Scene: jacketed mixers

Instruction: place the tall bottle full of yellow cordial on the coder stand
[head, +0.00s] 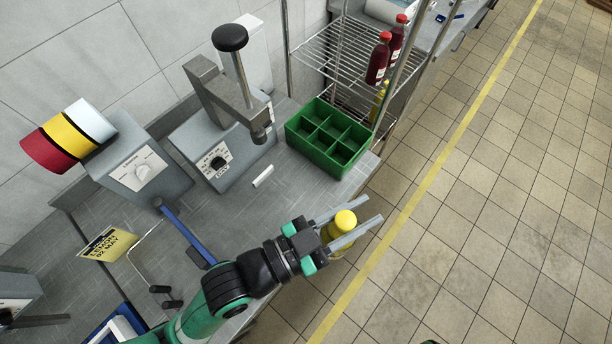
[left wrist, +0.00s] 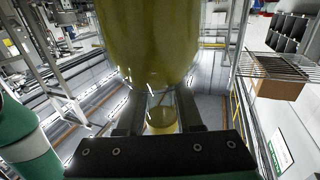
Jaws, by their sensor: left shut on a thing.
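My left gripper (head: 348,222) is shut on the tall bottle of yellow cordial (head: 343,230), which has a yellow cap. It holds the bottle out past the front edge of the worktop, to the right of the bench machines. In the left wrist view the yellow bottle (left wrist: 150,40) fills the upper middle, between the fingers. My right gripper is not in view.
A green divided crate (head: 331,137) stands empty right of the press. A wire rack (head: 335,50) behind it holds red bottles (head: 379,62). A small white piece (head: 263,177) lies on the worktop.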

